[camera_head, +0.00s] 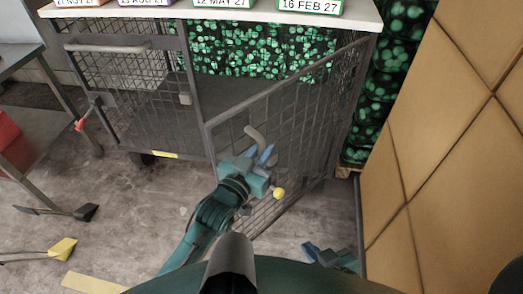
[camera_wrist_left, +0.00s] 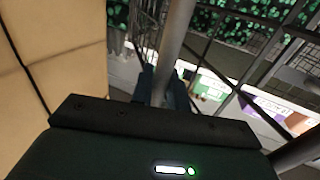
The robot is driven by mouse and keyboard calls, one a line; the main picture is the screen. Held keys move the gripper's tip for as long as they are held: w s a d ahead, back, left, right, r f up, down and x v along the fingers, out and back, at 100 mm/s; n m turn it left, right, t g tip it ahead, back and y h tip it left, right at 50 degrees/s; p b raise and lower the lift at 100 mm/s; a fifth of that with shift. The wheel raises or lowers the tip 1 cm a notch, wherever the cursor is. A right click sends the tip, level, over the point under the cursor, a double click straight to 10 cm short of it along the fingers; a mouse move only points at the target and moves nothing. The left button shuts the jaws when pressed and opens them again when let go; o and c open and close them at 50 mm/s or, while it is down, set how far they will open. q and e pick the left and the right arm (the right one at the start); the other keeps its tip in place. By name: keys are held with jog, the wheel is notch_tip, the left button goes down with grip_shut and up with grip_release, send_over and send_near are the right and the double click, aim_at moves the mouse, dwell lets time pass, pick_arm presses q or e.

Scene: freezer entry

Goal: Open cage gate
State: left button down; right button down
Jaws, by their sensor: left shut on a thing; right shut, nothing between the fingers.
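The cage gate (camera_head: 290,110) is a grey wire-mesh panel on the right side of the cage front. It stands at an angle, its near left edge swung out towards me, and the cage interior shows behind it. My left gripper (camera_head: 262,160) is at the gate, shut on its curved grey handle (camera_head: 254,134). In the left wrist view the grey handle bar (camera_wrist_left: 176,40) runs between the fingers (camera_wrist_left: 162,88). My right gripper (camera_head: 330,256) is low at the bottom right, shut and empty, apart from the gate.
The left mesh panel (camera_head: 130,85) of the cage has a latch. A white shelf (camera_head: 210,15) with dated boxes is above. A tan padded wall (camera_head: 450,150) stands close on the right. A metal table (camera_head: 30,120) is at left. The floor holds a yellow-ended tool (camera_head: 62,249).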

pick_arm(q)
jog(key=c, duration=1.4)
grip_release()
jog(key=shift+c, duration=0.2)
jog(key=shift+s, duration=0.1)
jog(key=v, duration=1.3)
jog(key=shift+b, duration=0.35)
